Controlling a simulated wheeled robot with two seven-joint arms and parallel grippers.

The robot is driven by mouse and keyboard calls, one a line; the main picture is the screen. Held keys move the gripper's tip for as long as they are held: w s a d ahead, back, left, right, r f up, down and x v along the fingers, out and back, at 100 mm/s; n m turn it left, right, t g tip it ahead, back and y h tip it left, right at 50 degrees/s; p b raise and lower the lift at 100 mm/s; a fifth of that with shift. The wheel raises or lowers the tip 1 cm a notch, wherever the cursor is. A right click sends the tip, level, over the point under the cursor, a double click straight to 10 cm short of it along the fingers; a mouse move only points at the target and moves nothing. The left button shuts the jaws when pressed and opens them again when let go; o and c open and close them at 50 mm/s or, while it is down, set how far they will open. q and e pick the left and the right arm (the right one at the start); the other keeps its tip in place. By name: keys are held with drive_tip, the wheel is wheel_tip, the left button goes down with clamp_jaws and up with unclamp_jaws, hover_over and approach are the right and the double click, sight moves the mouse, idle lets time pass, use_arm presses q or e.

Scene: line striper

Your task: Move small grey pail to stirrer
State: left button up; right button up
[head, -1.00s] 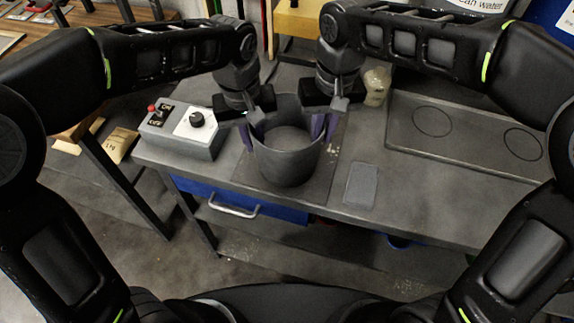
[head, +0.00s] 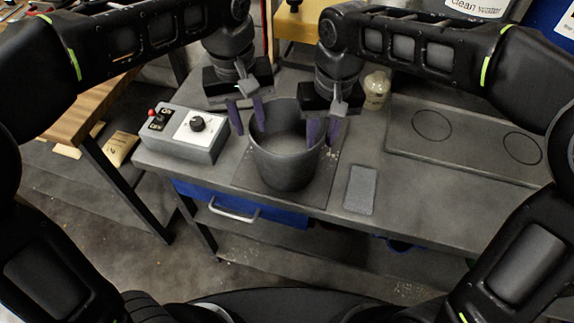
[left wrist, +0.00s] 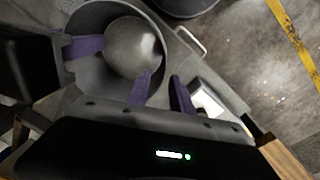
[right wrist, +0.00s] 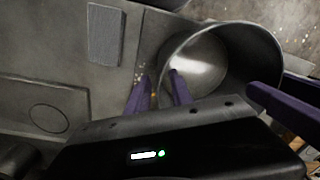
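The small grey pail (head: 287,165) stands upright on a dark square plate (head: 327,182) beside a grey control box (head: 183,135) with a black knob. I take the plate and box to be the stirrer. My left gripper (head: 249,130) is open at the pail's left rim. In the left wrist view, one purple finger is inside the pail (left wrist: 88,75) and one outside. My right gripper (head: 321,148) is open at the right rim, also with one finger on each side. In the right wrist view there are gaps between its fingers and the pail wall (right wrist: 250,50).
A grey rectangular block (head: 361,189) lies right of the plate. A tray with two marked circles (head: 470,125) is at the right. A small jar (head: 377,91) stands behind. The bench front edge is close to the pail; a blue drawer (head: 290,216) is below.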

use_arm(q)
drive_tip(key=r, duration=0.4)
drive_tip(key=shift+a+r, duration=0.2)
drive_tip(key=shift+r, duration=0.2)
use_arm(e)
drive_tip(key=shift+r, duration=0.15)
wheel_tip(320, 180, up, 7)
drive_tip(key=shift+d+r, duration=0.15)
drive_tip(key=shift+d, duration=0.1)
use_arm(q)
drive_tip(key=shift+s+f, duration=0.1)
idle(0.4)
